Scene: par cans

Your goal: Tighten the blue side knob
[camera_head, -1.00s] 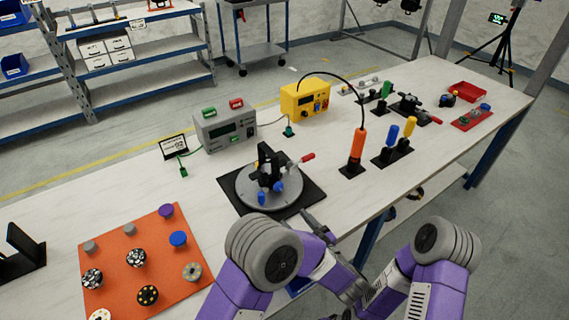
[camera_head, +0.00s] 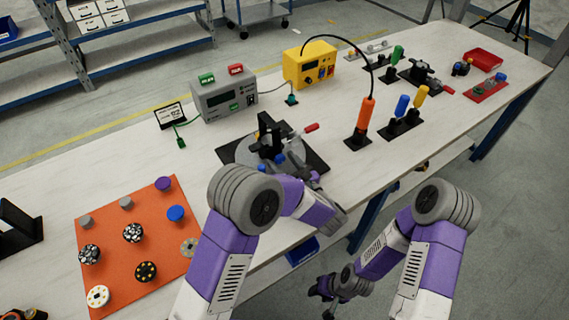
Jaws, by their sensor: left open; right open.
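The round grey fixture (camera_head: 236,158) sits on a black base plate (camera_head: 318,160) near the table's front edge. It has a black upright bracket (camera_head: 265,129) and a red-tipped handle (camera_head: 311,128). A small blue knob (camera_head: 280,158) shows low on the fixture, partly screened by my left arm. My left gripper (camera_head: 303,174) is open at the front right of the fixture, mostly hidden behind my forearm; I cannot tell whether it touches a knob. My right gripper (camera_head: 323,290) is open and empty, low in front of the table and away from the fixture.
An orange mat (camera_head: 160,205) with several round knobs lies to the left. A grey meter (camera_head: 225,98) and a yellow power unit (camera_head: 310,65) stand behind. An orange-handled tool (camera_head: 365,115) and blue and yellow handles stand right. A blue bin (camera_head: 302,250) shows below the table edge.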

